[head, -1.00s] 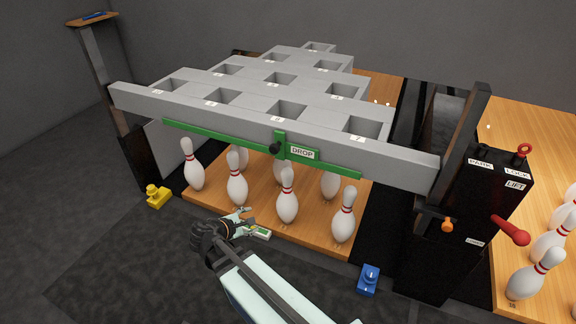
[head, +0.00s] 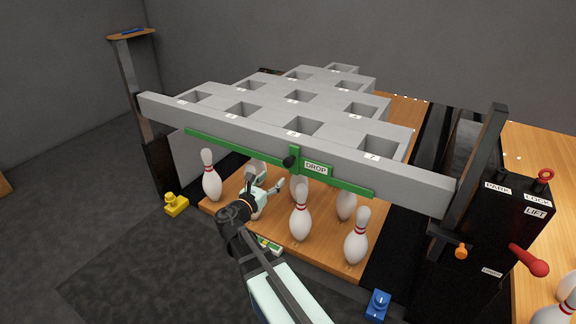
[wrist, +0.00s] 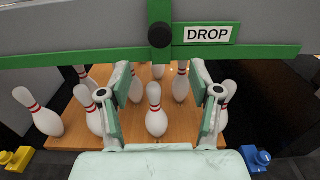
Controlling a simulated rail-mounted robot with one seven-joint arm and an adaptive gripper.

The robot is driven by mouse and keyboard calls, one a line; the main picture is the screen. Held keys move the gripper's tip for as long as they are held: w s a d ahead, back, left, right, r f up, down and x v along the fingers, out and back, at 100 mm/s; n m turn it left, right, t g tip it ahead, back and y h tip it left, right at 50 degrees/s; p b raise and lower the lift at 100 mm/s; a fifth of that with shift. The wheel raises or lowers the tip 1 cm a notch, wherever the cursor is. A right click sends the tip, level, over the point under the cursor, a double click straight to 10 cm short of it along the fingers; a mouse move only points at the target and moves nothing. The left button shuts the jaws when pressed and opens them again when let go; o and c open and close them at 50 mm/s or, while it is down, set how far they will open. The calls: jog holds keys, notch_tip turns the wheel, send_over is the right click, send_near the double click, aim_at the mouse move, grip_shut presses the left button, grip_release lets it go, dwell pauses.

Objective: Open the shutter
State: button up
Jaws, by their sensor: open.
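A green bar (head: 345,184) runs along the front of the grey pin rack, with a white DROP label (head: 316,168). A black round knob (head: 289,161) sits on it, left of the label. No part is marked as a shutter. In the wrist view the knob (wrist: 160,35) and the DROP label (wrist: 208,34) are at top centre, beyond my fingers. My gripper (head: 272,188) is open and empty, below the knob and apart from it, in front of the pins. In the wrist view my gripper (wrist: 161,85) has its two fingers spread, with a pin (wrist: 156,112) seen between them.
White pins (head: 301,219) stand on the wooden deck (head: 325,246) under the grey rack (head: 330,142). A black box (head: 505,235) with labels, a red lever (head: 529,260) and an orange knob (head: 461,252) stands at right. Yellow (head: 176,204) and blue (head: 378,304) blocks flank the deck.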

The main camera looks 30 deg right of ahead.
aim_at(286, 165)
jog(key=b+x, duration=0.1)
jog(key=x, duration=1)
jog(key=shift+w+d, duration=0.1)
jog(key=shift+w, duration=0.05)
grip_shut()
